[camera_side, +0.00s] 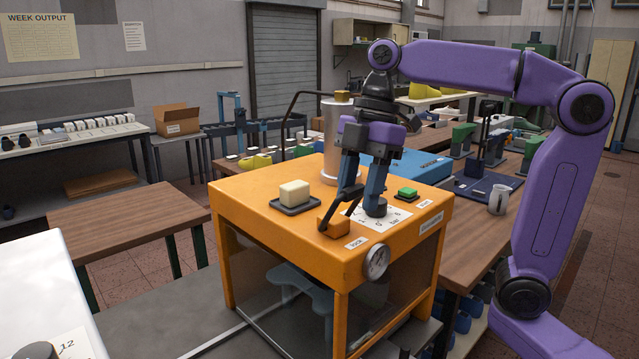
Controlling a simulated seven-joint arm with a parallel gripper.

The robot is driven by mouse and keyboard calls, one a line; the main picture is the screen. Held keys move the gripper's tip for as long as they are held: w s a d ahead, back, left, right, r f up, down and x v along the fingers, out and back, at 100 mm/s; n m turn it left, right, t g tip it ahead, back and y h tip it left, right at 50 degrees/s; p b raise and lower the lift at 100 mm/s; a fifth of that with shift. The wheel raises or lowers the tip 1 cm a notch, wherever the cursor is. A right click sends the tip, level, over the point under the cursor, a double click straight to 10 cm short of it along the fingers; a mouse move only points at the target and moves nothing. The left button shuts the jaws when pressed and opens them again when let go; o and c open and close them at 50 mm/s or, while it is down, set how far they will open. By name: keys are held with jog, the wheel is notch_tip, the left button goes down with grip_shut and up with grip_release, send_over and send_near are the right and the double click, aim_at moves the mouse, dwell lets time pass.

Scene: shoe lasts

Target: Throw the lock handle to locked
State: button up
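The lock handle is a thin dark lever (353,203) rising at a tilt from an orange block (333,224) on top of the orange machine (270,222). A label reading "LOCK" (356,242) lies at the front edge beside it. My gripper (362,196) points down over the machine top with its two blue fingers apart. The lever's upper end is close to the left finger; I cannot tell whether they touch. The right finger comes down at a dark round knob (375,208) on a white dial plate, and contact there is also unclear.
A cream block sits on a dark pad (294,204), left of my gripper. A green button (407,192) is to the right. A grey cylinder (335,135) stands behind. A round gauge (376,262) is on the front edge. A mug (498,200) stands on the bench at right.

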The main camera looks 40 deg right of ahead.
jog(key=shift+w, duration=0.4)
jog(key=shift+r, duration=0.1)
jog(key=shift+v, duration=3.35)
